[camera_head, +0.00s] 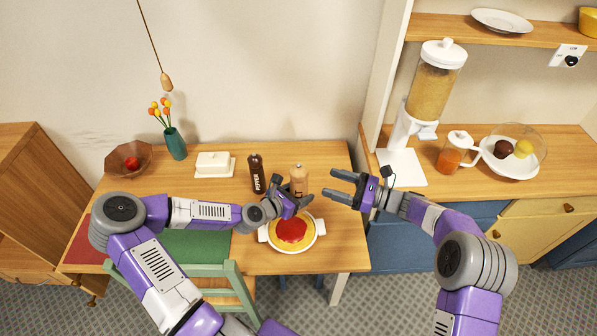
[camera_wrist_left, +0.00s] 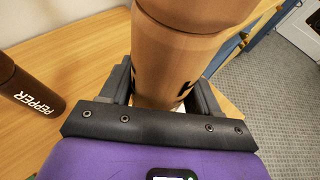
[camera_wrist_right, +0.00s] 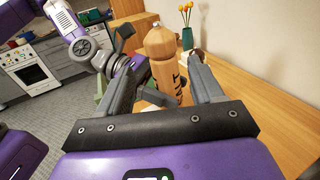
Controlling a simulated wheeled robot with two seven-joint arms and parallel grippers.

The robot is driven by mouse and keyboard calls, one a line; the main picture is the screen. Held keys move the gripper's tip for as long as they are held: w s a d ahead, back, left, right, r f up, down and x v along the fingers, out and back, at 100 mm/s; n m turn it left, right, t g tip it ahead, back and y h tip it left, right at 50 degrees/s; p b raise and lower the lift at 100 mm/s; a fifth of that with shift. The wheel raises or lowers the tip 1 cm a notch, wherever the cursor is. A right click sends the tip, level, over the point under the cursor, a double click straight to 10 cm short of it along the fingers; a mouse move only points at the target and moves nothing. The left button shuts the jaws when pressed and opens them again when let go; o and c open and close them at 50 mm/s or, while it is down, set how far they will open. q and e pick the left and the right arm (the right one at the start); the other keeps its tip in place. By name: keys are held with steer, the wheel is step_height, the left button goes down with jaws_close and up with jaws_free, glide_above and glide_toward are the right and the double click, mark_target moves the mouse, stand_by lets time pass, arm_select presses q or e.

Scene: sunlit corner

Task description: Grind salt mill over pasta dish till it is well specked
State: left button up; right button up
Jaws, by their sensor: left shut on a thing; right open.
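The light-brown salt mill (camera_head: 299,178) stands upright just behind the pasta dish. My left gripper (camera_head: 294,207) is shut on its lower part; the left wrist view shows the mill (camera_wrist_left: 180,60) between both fingers. My right gripper (camera_head: 345,188) is open and empty, to the right of the mill. In the right wrist view the mill (camera_wrist_right: 161,48) shows ahead, beyond the open fingers. I cannot tell whether the mill touches the table.
A dark pepper mill (camera_head: 256,174) stands left of the salt mill. A white butter dish (camera_head: 214,165), a green vase (camera_head: 175,144) and a bowl (camera_head: 129,159) are further left. A green chair (camera_head: 232,280) is at the front. The table's right edge is near the dish.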

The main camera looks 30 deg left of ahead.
mark_target(300, 180)
steer(key=a, duration=0.3)
steer(key=s+a, duration=0.1)
steer(key=a, duration=0.7)
steer(key=shift+s, duration=0.3)
steer(key=c, duration=0.7)
steer(key=shift+r+m+t, duration=0.1)
steer(key=shift+m+t, duration=0.3)
steer(key=shift+t, duration=0.1)
steer(key=m+t, duration=0.3)
steer(key=t, duration=0.2)
steer(key=m+t, duration=0.1)
steer(key=m+t+h, duration=0.1)
steer(key=t, duration=0.1)
steer(key=m+t, duration=0.1)
steer(key=shift+s+a+f+h, duration=0.2)
steer(key=shift+s+a+h, duration=0.05)
steer(key=shift+h, duration=0.15)
steer(key=shift+w+d+r+m+t+h, duration=0.1)
steer(key=shift+m+t+h, duration=0.75)
steer(key=shift+t, duration=0.45)
steer(key=shift+w+m+t+h, duration=0.1)
steer(key=shift+m+t+h, duration=0.55)
steer(key=shift+m+t, duration=0.55)
